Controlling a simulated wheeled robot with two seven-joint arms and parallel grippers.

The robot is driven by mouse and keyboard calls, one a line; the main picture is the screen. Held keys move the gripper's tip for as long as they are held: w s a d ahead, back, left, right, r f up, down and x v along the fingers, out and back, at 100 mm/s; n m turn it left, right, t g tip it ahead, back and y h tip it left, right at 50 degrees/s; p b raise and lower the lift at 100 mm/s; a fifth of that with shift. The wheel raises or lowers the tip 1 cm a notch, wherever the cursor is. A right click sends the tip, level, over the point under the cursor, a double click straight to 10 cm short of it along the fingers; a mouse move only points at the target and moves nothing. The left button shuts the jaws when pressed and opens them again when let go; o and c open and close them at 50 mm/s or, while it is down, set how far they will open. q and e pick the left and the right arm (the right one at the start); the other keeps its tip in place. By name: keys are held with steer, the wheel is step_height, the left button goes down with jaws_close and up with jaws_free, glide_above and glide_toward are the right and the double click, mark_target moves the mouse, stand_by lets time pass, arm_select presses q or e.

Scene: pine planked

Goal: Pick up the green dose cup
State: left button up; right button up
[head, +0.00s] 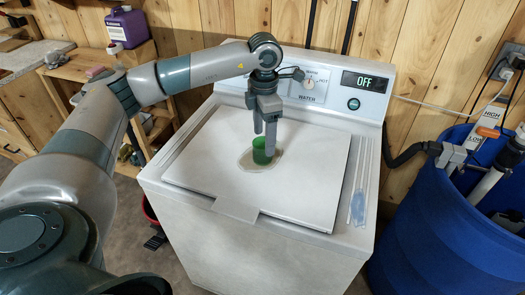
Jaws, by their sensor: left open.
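The green dose cup (261,157) stands on the closed lid of the white washing machine (318,187), on a pale roundish patch (246,162). My left gripper (265,144) points down right at the cup. Its jaws are apart; one finger covers part of the cup's right side, and the other ends above its left side. I cannot tell whether a finger touches the cup. My right gripper is not in view.
The control panel with an OFF display (365,82) rises behind the lid. Thin pale strips and a bluish item (358,206) lie at the lid's right. A blue barrel (445,235) stands to the right, and a purple jug (127,27) is on a wooden bench at left.

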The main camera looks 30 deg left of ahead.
mark_target(262, 148)
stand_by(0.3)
arm_select(q)
steer(key=shift+a+f+p, duration=0.15)
steer(key=shift+f+p, duration=0.45)
steer(key=shift+p, duration=0.05)
step_height(262, 148, down, 3)
steer(key=shift+a+p, duration=0.1)
steer(key=shift+p, duration=0.7)
steer(key=shift+f, duration=0.5)
steer(key=c, duration=1.1)
